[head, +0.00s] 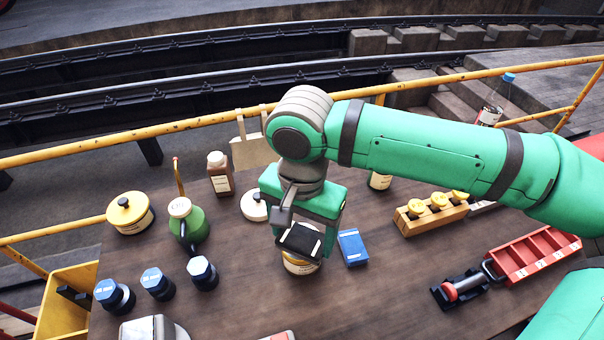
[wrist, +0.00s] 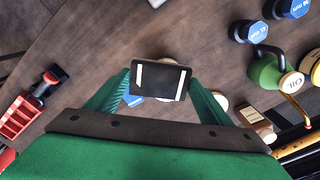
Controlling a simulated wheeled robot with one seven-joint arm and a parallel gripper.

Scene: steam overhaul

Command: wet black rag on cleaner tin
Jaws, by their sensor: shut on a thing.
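My gripper (head: 303,237) is shut on the black rag (head: 300,240), a flat dark piece with pale strips. The rag is directly over the cleaner tin (head: 300,267), a cream tin with a yellowish band on the table. The rag hides most of the tin's top; I cannot tell whether they touch. In the wrist view the rag (wrist: 161,80) lies level between the two green fingers of my gripper (wrist: 160,88), and the tin is almost wholly hidden beneath it.
A blue box (head: 352,247) stands close right of the tin. A green oil can (head: 188,224) and several blue-topped pieces (head: 158,283) are left. A wooden rack (head: 432,214) and red tray (head: 533,257) are right. A yellow railing (head: 120,140) runs behind.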

